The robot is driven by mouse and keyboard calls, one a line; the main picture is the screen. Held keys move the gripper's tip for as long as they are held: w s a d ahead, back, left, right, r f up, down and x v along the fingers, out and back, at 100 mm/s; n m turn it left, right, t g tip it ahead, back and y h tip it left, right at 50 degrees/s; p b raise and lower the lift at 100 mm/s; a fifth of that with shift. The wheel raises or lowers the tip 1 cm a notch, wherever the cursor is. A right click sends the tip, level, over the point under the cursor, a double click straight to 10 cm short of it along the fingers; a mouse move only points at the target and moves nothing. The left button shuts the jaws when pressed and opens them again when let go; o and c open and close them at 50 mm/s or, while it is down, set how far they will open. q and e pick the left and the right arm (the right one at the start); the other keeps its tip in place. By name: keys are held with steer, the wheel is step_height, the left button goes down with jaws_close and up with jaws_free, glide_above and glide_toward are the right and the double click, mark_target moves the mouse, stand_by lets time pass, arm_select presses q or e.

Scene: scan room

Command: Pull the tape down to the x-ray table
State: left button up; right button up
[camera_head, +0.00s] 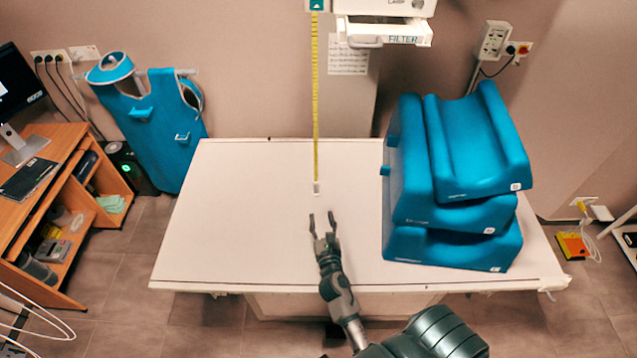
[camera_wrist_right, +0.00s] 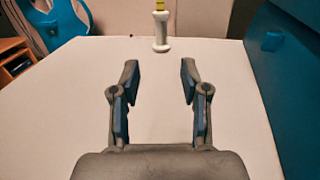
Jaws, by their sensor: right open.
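A yellow measuring tape (camera_head: 315,95) hangs straight down from a teal housing (camera_head: 318,5) at the top of the head view. Its white end handle (camera_head: 316,188) shows over the x-ray table; the exact gap to the surface cannot be told. The white x-ray table (camera_head: 235,220) fills the middle. My right gripper (camera_head: 322,220) is open and empty, just short of the handle. In the right wrist view the handle (camera_wrist_right: 161,32) is ahead of the open fingers (camera_wrist_right: 160,75), roughly centred and apart from them. My left gripper is not in view.
Stacked blue cushions (camera_head: 450,225) stand on the table's right side. The x-ray head (camera_head: 385,25) hangs above the back edge. A wooden desk (camera_head: 40,200) and a blue apron (camera_head: 165,125) are at the left. The table's left half is clear.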

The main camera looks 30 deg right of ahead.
mark_target(316, 190)
steer(key=p+x, duration=0.1)
steer(key=x, duration=1.2)
steer(key=shift+w+d, duration=0.15)
steer(key=shift+d, duration=0.05)
steer(key=shift+c, duration=0.2)
jaws_close()
